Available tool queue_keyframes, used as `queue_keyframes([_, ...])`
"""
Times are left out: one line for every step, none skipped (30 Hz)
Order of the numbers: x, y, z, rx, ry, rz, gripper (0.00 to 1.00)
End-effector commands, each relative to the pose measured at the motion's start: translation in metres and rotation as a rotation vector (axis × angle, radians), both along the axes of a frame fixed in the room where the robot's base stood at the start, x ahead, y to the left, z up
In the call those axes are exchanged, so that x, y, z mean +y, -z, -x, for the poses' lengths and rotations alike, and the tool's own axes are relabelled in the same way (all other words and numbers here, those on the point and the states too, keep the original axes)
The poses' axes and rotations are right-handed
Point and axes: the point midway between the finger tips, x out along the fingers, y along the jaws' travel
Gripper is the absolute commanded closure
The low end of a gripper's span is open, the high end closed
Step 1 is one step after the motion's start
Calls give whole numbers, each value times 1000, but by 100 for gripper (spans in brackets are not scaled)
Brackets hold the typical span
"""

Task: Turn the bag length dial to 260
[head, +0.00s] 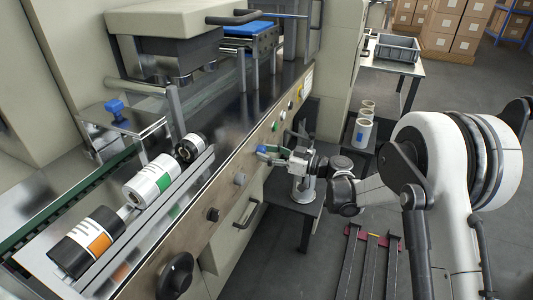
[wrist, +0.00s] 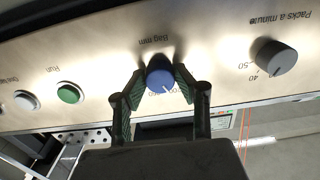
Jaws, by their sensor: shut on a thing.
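The bag length dial is a blue knob (wrist: 160,76) under the label "Bag mm" on the machine's metal front panel, seen upside down in the wrist view. A white pointer line shows near its lower right edge, close to partly hidden numbers; I cannot read which value it marks. My gripper (wrist: 158,88) has one finger on each side of the blue knob and is shut on it. In the head view my gripper (head: 266,151) is at the panel, and its fingers largely hide the dial.
A grey "Packs a minute" knob (wrist: 276,58) is to the right in the wrist view. A green Run button (wrist: 69,92) and a white button (wrist: 27,101) are to the left. In the head view, rolls (head: 150,181) lie on the machine, and a black handwheel (head: 175,276) sticks out.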

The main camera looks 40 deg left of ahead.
Motion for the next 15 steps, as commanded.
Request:
queue_keyframes([0,0,0,14,-1,3,97])
queue_keyframes([0,0,0,24,-1,6,97])
queue_keyframes([0,0,0,41,-1,10,97])
queue_keyframes([0,0,0,56,-1,14,97])
queue_keyframes([0,1,0,72,-1,18,97])
queue_keyframes([0,1,0,96,-1,24,97])
queue_keyframes([0,1,0,116,-1,29,97])
queue_keyframes([0,1,1,137,-1,34,97])
queue_keyframes([0,1,1,168,-1,43,97])
queue_keyframes([0,1,1,191,-1,49,97])
queue_keyframes([0,1,1,217,-1,55,97])
queue_keyframes([0,1,1,251,-1,64,97])
queue_keyframes([-1,1,1,277,-1,70,97])
queue_keyframes([-1,1,1,304,-1,77,97])
queue_keyframes([-1,1,1,340,-1,86,97])
